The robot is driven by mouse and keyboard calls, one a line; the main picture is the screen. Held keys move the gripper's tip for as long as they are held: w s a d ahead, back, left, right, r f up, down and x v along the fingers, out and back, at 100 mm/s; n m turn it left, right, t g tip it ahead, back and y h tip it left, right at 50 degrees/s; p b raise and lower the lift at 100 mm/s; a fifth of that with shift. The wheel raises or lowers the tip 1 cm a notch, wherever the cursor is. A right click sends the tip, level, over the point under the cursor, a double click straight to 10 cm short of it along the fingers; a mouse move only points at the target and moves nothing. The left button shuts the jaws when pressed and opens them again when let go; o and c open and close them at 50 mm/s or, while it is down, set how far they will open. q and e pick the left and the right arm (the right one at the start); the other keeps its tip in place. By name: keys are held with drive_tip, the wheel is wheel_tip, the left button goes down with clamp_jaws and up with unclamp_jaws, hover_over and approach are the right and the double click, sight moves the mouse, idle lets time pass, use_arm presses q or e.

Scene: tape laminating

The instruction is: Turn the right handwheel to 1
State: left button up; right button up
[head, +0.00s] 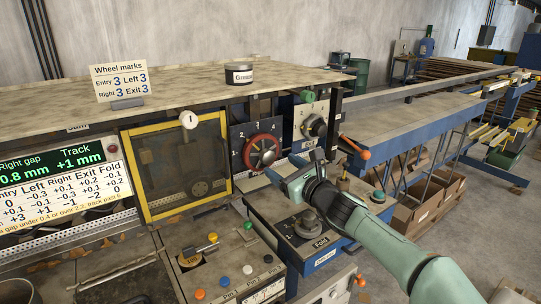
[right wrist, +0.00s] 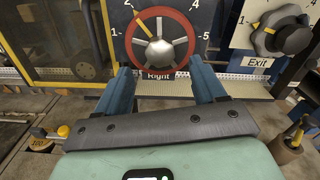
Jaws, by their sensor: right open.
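The right handwheel (head: 262,151) is a red-rimmed wheel with a silver hub on a dark dial plate. In the right wrist view the handwheel (right wrist: 161,47) is straight ahead, above the label "Right". Its yellow pointer (right wrist: 141,27) points up and left, near the 2; the 1 (right wrist: 113,32) is at the dial's left. My right gripper (head: 289,176) is open and empty in front of the dial. Its two blue fingers (right wrist: 160,75) stand apart below the wheel, one to each side, and seem clear of the rim. My left gripper is not in view.
The Exit handwheel (right wrist: 280,36) is to the right. A yellow-framed door (head: 146,177) is to the left. The Fold knob (head: 308,226) stands below my right gripper. A wheel marks card (head: 119,82) and a dark tin (head: 238,73) are on top.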

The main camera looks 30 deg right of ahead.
sight(269, 158)
drive_tip(key=w, duration=0.2)
drive_tip(key=w+p, duration=0.1)
drive_tip(key=w, duration=0.3)
drive_tip(key=shift+w+a, duration=0.1)
drive_tip(key=shift+a, duration=0.15)
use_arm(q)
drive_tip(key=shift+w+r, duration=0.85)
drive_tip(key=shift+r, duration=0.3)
use_arm(e)
drive_tip(key=c, duration=1.1)
